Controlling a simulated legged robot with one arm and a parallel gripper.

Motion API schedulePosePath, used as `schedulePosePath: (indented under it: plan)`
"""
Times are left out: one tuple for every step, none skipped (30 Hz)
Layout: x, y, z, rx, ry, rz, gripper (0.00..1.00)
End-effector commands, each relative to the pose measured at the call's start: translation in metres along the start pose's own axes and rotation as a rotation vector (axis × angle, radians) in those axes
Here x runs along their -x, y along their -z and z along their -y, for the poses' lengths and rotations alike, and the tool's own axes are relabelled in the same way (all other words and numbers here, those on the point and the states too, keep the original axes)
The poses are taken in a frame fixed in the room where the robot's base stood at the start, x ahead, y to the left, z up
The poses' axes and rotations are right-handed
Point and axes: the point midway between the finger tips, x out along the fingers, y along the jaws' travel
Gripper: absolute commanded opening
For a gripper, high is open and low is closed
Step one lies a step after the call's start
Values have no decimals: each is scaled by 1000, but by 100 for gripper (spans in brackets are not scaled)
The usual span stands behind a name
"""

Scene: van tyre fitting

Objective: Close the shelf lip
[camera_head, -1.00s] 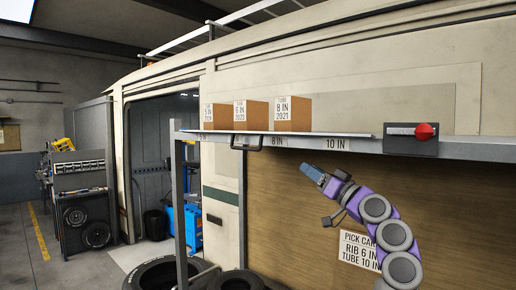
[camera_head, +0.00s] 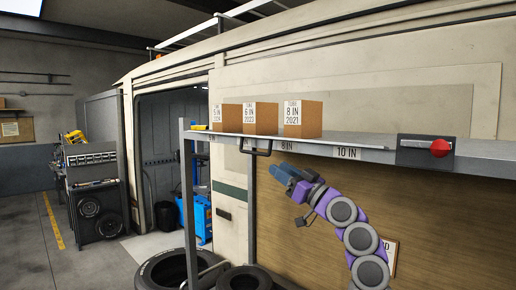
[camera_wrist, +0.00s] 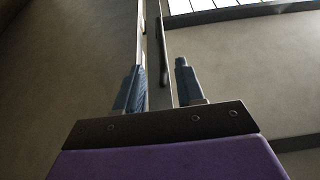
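The shelf lip (camera_head: 330,143) is a thin pale plate along the shelf front, seen almost edge-on in the head view and sticking out about level. A black handle (camera_head: 257,150) hangs at its left part. My gripper (camera_head: 281,174) is just below and right of the handle, apart from it in that view, its fingers pointing up and left. In the wrist view my gripper (camera_wrist: 158,85) has its two fingers spread. A thin plate edge and a dark bar (camera_wrist: 163,50), likely the lip and handle, show beyond and between the fingers. I cannot tell any contact.
Several labelled cardboard boxes, such as the 8 IN box (camera_head: 303,120), stand on the shelf. A red button (camera_head: 440,148) sits on a dark box at right. A grey post (camera_head: 188,200) supports the shelf's left end. Tyres (camera_head: 172,270) lie on the floor below.

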Motion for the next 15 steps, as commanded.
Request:
schedulePosePath:
  plan:
    - [-10,2,2,-4,3,-2,38]
    - [-15,1,1,-5,2,0,38]
    - [-21,1,1,-6,2,0,38]
    - [-25,2,0,-6,1,-2,38]
    - [-29,3,0,-4,0,-4,38]
    - [-34,3,1,-4,1,-4,38]
    - [-39,2,1,-4,1,-3,38]
    - [-43,1,1,-6,1,-2,38]
    - [-49,0,1,-6,1,1,38]
    - [-52,0,0,-6,-1,0,38]
    - [-55,1,0,-4,-1,-1,38]
    - [-60,2,0,-5,1,-2,38]
    - [-64,2,0,-5,1,-2,38]
    - [-67,2,0,-6,1,-1,38]
    - [-71,2,0,-5,1,0,38]
